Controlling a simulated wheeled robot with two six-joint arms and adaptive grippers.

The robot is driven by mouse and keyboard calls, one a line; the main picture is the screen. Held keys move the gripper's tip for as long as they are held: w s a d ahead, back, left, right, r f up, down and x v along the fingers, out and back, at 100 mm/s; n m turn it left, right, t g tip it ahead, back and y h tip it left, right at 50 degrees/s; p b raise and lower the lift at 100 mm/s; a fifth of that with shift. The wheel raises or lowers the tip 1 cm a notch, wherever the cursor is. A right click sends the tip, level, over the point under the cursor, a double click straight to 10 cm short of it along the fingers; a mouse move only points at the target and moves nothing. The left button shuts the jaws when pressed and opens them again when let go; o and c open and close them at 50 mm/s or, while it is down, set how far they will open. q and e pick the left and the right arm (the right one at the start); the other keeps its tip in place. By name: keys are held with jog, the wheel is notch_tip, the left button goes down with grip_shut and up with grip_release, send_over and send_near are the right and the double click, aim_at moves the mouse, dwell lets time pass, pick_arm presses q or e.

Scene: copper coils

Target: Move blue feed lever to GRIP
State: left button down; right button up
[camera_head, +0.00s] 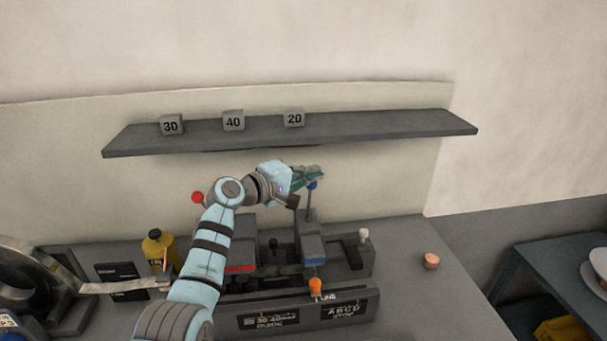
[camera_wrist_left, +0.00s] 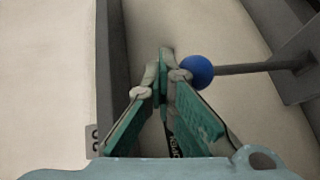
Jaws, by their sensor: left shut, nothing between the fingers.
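The blue feed lever has a round blue knob on a dark rod that stands up from the machine. In the head view the knob (camera_head: 312,185) is partly covered by my left gripper (camera_head: 318,174). In the left wrist view the blue knob (camera_wrist_left: 196,71) lies just right of the closed fingertips of my left gripper (camera_wrist_left: 168,72), with its rod running right to a grey block. The knob is beside the fingers, not between them; whether it touches the right finger I cannot tell. The GRIP mark is not readable. My right gripper is not in view.
The grey machine (camera_head: 361,288) also has a red-knobbed lever (camera_head: 197,198), an orange knob (camera_head: 315,285) and a white knob (camera_head: 364,233). A shelf (camera_head: 390,125) with numbered blocks hangs above. A yellow bottle (camera_head: 156,247) stands left; a copper coil (camera_head: 431,261) lies right.

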pick_arm(q)
jog(key=shift+s, duration=0.2)
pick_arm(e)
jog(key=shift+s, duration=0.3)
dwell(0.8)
